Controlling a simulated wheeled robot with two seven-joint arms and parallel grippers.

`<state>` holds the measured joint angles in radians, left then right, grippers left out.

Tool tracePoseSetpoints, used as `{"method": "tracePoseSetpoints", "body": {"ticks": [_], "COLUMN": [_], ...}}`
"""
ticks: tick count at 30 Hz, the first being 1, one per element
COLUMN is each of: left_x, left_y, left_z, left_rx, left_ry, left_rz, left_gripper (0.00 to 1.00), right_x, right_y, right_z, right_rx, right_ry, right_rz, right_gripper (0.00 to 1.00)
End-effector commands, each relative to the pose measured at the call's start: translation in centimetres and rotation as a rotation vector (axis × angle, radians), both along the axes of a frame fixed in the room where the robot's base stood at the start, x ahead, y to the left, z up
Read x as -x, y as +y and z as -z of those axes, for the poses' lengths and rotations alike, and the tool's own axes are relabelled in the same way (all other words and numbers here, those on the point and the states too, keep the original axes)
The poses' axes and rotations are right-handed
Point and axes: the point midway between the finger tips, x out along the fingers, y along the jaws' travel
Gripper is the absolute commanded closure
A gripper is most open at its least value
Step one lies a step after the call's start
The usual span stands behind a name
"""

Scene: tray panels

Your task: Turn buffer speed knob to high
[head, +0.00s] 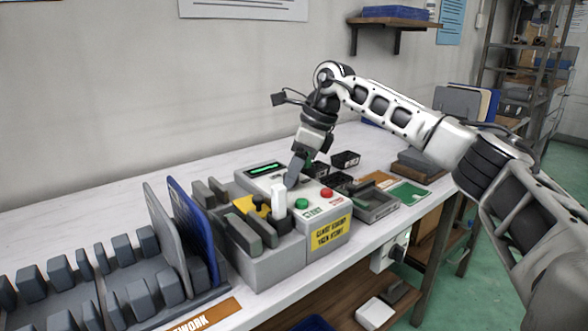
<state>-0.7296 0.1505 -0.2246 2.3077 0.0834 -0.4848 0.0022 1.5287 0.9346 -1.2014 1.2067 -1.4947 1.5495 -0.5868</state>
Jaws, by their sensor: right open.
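A grey machine (275,262) with a small green display (265,168) stands on the bench. Its panel has a green button (302,204), a red button (326,193) and a yellow label (331,233). A white upright block (278,203) stands beside the green button. My right gripper (291,183) points down over the machine, just behind the white block; it is open, with nothing seen between its fingers. A small light box with a dark round knob (398,252) is on the bench's front edge. No knob's speed marking is readable. My left gripper is out of view.
Slotted grey racks (60,300) holding a grey panel and a blue panel (194,228) stand to the left. Black bins (345,160) and a grey tray (372,207) lie right of the machine. The bench behind the machine's left side is clear.

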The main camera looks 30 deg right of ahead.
Motion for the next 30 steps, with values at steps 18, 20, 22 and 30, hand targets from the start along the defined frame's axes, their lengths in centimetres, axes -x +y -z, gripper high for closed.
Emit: {"method": "tracePoseSetpoints", "body": {"ticks": [18,20,22,30], "left_x": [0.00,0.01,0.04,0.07], "left_y": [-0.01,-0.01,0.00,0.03], "left_z": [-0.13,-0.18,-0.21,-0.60], "left_rx": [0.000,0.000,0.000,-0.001], "left_ry": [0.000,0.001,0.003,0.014], "left_rz": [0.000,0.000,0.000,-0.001], "left_gripper": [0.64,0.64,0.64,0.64], "right_x": [0.03,0.03,0.03,0.11], "right_y": [0.01,0.01,0.01,0.14], "right_z": [-0.08,-0.10,-0.14,-0.23], "right_rx": [0.000,0.000,0.000,-0.001], "right_ry": [0.000,0.000,0.000,-0.001], "right_rz": [0.013,0.029,0.054,0.233], "right_gripper": [0.93,0.92,0.92,0.92]}}
